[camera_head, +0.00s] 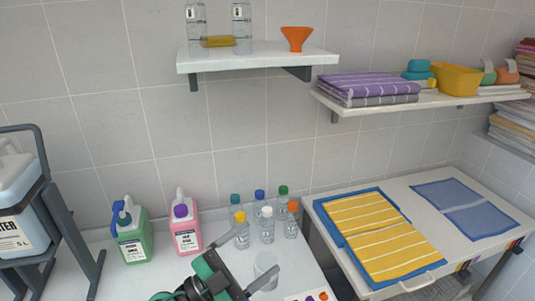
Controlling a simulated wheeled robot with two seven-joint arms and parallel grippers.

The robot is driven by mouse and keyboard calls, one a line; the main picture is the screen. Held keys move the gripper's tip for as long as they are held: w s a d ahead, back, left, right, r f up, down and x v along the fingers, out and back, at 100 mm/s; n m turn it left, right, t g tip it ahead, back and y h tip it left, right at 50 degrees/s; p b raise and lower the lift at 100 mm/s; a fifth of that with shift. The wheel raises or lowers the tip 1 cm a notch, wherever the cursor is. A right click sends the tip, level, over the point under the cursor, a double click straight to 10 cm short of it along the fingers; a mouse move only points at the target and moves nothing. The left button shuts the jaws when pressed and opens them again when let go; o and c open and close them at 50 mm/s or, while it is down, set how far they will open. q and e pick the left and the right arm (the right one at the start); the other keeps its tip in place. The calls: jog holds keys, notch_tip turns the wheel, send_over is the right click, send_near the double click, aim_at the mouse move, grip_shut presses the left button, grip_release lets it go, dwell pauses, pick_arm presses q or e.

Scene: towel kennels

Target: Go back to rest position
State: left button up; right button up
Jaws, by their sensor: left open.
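My left gripper (260,246) reaches in at the bottom centre over the white counter (330,289). Its two grey fingers are spread apart and point up and to the right, toward the bottles. A clear cup (266,268) shows near the right finger; I cannot tell whether they touch. Several small clear bottles with coloured caps (267,228) stand just beyond the fingertips. My right gripper is not in view.
A green jug (132,240) and a pink bottle (186,232) stand left of the gripper. A large water canister (20,215) sits in a dark stand at far left. Yellow (378,237) and blue (465,208) towels lie on the right table. Wall shelves (255,58) hang above.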

pick_arm(q)
jog(key=w+a+f+n+t+y, duration=0.1)
jog(key=a+f+n+t+y, duration=0.1)
jog(key=a+n+t+y, duration=0.35)
jog(key=w+a+f+n+t+y, duration=0.1)
jog(key=w+a+n+t+y, duration=0.15)
jog(key=a+n+y, duration=0.5)
jog(key=s+a+f+n+g+y, duration=0.3)
jog(key=f+y, duration=0.1)
jog(key=f, duration=0.3)
jog(key=s+a+f+n+g+y, duration=0.3)
jog(key=s+a+f, duration=0.1)
jog(key=f, duration=0.2)
jog(key=s+f+g+h, duration=0.1)
jog(key=s+f+g, duration=0.45)
jog(key=s, duration=0.35)
jog(key=s+f+g, duration=0.5)
jog(key=s+f, duration=0.1)
jog(key=s, duration=0.2)
notch_tip(320, 180, down, 28)
jog(key=s+a+f+m+g, duration=0.1)
jog(key=s+a+f+g, duration=0.1)
jog(key=s+f, duration=1.8)
jog(key=shift+a+f, duration=0.55)
